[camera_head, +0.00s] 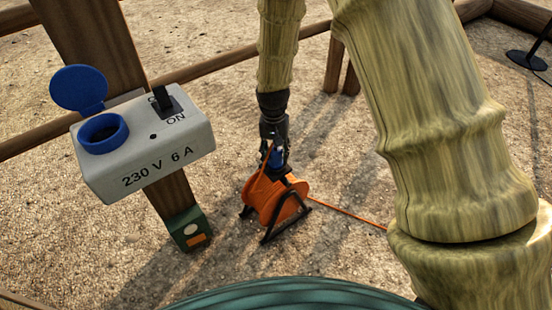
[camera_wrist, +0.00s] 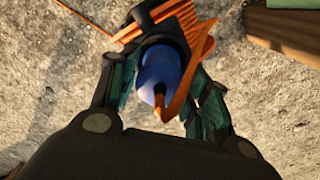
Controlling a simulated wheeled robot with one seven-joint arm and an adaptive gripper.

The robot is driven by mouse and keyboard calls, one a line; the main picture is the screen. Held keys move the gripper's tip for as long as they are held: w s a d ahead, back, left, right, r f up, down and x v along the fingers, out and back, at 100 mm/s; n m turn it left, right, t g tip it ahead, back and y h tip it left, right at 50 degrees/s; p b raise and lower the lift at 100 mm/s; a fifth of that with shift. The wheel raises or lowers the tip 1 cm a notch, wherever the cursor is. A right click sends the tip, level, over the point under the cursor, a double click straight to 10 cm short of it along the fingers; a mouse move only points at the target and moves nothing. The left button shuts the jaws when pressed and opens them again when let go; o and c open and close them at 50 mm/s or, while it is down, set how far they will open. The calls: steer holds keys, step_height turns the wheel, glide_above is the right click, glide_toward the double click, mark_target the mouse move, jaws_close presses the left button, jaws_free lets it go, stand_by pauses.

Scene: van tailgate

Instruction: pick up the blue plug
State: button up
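The blue plug (camera_wrist: 160,70) stands at the orange cable reel, its orange cable (camera_wrist: 181,118) looping from its near end. In the head view the plug (camera_head: 277,155) shows small, just above the reel. My gripper (camera_wrist: 162,78) has one finger on each side of the plug, close to it. Whether the fingers press on the plug or leave narrow gaps cannot be made out. The plug's far end is hidden in a dark round part. In the head view my gripper (camera_head: 274,153) points down over the reel.
The orange cable reel (camera_head: 265,201) stands on a black frame on gravelly ground. A grey socket box (camera_head: 143,150) marked 230 V 6 A, its blue lid raised, is on a wooden post (camera_head: 97,45) at left. Wooden rails (camera_head: 215,66) cross behind. Cable runs right over the ground.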

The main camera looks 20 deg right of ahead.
steer(key=c, duration=0.6)
steer(key=shift+r+p, duration=0.4)
steer(key=shift+r, duration=0.15)
step_height(320, 180, up, 3)
steer(key=shift+s+r+p, duration=0.1)
steer(key=shift+p, duration=1)
steer(key=s+a+p, duration=0.1)
steer(key=s+a, duration=0.1)
steer(key=s, duration=0.2)
steer(key=s+a+r+p, duration=0.1)
steer(key=s+a+p, duration=0.1)
steer(key=s, duration=0.3)
steer(key=s+a+p, duration=0.2)
steer(key=s+a, duration=0.1)
steer(key=s, duration=0.1)
steer(key=shift+s+a+r, duration=0.15)
steer(key=shift+s+a, duration=0.1)
steer(key=shift+s, duration=0.15)
step_height(320, 180, up, 20)
steer(key=p, duration=2)
step_height(320, 180, up, 22)
steer(key=p, duration=1.9)
steer(key=shift+f+p, duration=0.2)
steer(key=shift+p, duration=0.2)
